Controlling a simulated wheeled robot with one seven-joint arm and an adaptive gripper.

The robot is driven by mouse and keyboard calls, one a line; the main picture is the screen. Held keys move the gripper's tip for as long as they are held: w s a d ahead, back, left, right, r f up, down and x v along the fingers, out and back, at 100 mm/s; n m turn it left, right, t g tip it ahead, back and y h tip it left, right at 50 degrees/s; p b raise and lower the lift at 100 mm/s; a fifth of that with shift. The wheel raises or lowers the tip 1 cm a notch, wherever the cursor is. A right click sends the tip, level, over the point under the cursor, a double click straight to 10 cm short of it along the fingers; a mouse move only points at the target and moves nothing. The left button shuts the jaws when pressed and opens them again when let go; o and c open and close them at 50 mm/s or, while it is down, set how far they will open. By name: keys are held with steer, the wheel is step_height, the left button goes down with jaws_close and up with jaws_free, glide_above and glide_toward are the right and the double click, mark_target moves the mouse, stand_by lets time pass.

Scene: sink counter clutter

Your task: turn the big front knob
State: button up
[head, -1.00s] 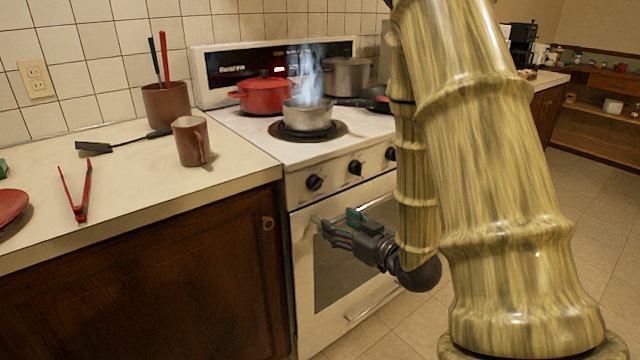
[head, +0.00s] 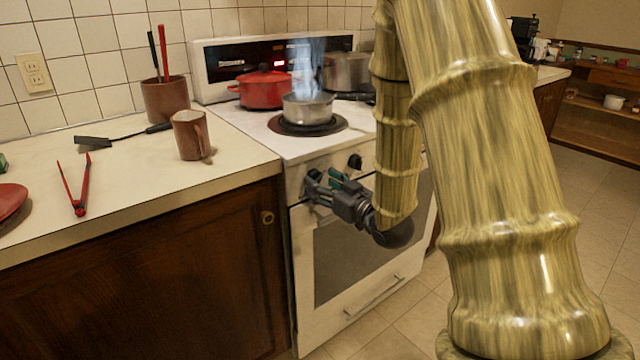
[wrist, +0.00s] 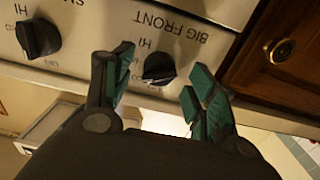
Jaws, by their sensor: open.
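The big front knob (wrist: 158,68) is black, on the white stove front panel, with the words BIG FRONT beside it, upside down in the wrist view. My gripper (wrist: 160,78) is open, with one green-padded finger on each side of the knob. I cannot tell whether either finger touches it. In the head view my gripper (head: 322,184) is at the left end of the knob row and largely hides this knob.
Another black knob (wrist: 38,38) sits beside it; one also shows in the head view (head: 355,161). A steaming pot (head: 307,108) stands on the front burner, with a red pot (head: 264,90) behind. A wooden cabinet (wrist: 278,50) adjoins the stove.

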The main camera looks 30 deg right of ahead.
steer(key=shift+w, duration=0.8)
steer(key=c, duration=1)
steer(key=shift+n, duration=1.4)
steer(key=o, duration=1)
steer(key=s, duration=0.7)
steer(key=shift+s+d, duration=0.3)
